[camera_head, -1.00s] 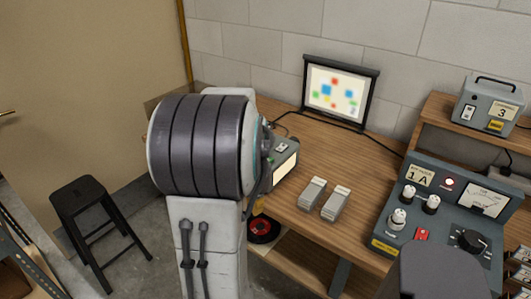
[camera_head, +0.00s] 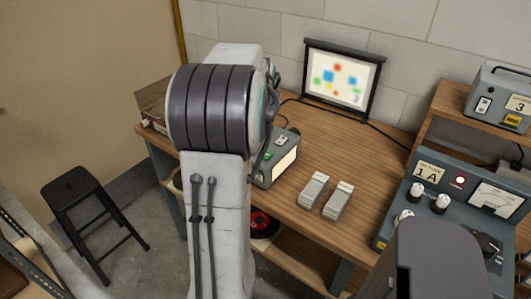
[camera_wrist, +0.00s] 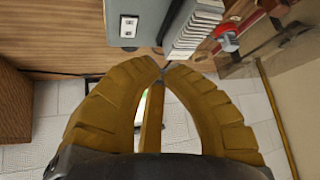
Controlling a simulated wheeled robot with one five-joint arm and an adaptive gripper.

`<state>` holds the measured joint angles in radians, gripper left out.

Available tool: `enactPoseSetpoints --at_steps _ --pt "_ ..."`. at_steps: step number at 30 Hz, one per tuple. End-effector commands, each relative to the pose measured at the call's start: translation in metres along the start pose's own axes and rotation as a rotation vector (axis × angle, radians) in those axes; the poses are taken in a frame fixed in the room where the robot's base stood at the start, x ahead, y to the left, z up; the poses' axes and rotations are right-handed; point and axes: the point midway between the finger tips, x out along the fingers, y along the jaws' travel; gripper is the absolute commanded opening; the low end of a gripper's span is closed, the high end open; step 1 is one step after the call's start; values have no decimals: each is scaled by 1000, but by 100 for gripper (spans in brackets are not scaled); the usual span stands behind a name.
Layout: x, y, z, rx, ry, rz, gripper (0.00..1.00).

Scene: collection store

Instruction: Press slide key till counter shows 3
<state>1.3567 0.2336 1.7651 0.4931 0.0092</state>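My gripper (camera_wrist: 162,68) has yellow ribbed fingers whose tips come together, with nothing seen between them. In the wrist view the tips are beside a white ribbed part (camera_wrist: 192,32) and a grey housing with a small switch plate (camera_wrist: 128,27); contact cannot be told. My gripper is hidden there. The screen (camera_head: 338,80) shows coloured squares and a small mark at lower right, too blurred to read. Which part is the slide key cannot be told.
Two pale grey boxes (camera_head: 312,188) (camera_head: 339,201) lie on the wooden bench (camera_head: 335,145). At right stand a control panel (camera_head: 460,205) marked 1 A and a grey box marked 3 (camera_head: 503,98). A black stool (camera_head: 88,205) stands on the floor at left.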

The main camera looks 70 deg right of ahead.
Motion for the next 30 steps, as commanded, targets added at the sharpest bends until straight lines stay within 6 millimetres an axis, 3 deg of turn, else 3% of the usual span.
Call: enactPoseSetpoints --at_steps 17,30 --pt "4 0 3 1 -1 0 0" --pt "32 0 25 1 -3 0 0"
